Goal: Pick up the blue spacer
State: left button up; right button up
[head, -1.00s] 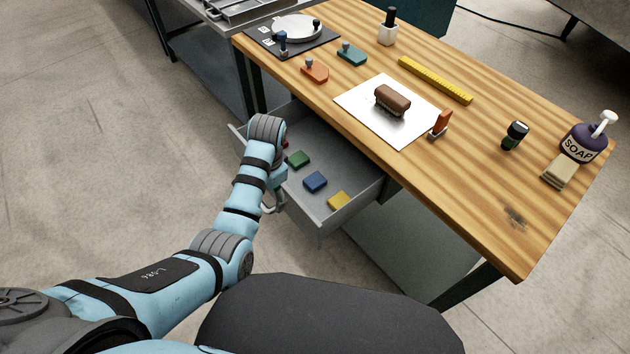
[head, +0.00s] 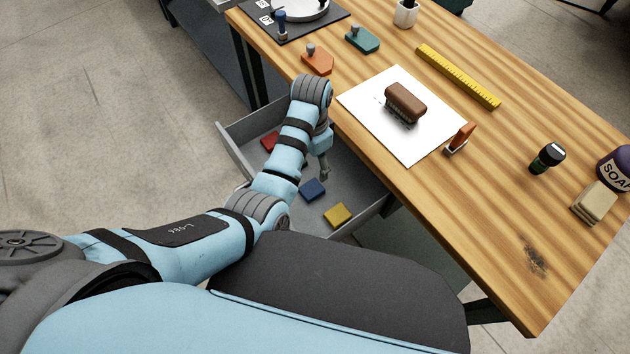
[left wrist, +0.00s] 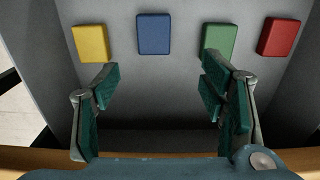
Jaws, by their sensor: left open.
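The blue spacer (head: 312,188) lies flat in the open grey drawer (head: 232,150), between a yellow spacer (head: 338,215) and a mostly hidden green one. In the left wrist view the blue spacer (left wrist: 154,34) sits upper middle, between the yellow spacer (left wrist: 90,42) and the green spacer (left wrist: 219,40), with the red spacer (left wrist: 282,37) at the right. My left gripper (left wrist: 158,78) is open and empty, its fingers apart and not touching the spacer. In the head view the left gripper (head: 324,172) is over the drawer. My right gripper is not seen.
The wooden table (head: 420,215) stands beside the drawer, its edge close to my left forearm.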

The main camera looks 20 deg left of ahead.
pick_arm(q)
jog(key=b, duration=0.2)
send_over(312, 188)
jog(key=f, duration=0.5)
jog(key=shift+s+a, duration=0.15)
jog(key=shift+s, duration=0.1)
jog(key=f+b, duration=0.1)
jog(key=f, duration=0.4)
jog(key=shift+w+f+b, duration=0.2)
jog(key=shift+f+b, duration=0.2)
jog(key=shift+s+r, duration=0.1)
jog(key=shift+r, duration=0.1)
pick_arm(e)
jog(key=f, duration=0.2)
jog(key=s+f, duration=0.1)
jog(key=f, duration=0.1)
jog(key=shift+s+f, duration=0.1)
pick_arm(q)
jog(key=shift+c, duration=1.2)
jog(key=c, duration=1)
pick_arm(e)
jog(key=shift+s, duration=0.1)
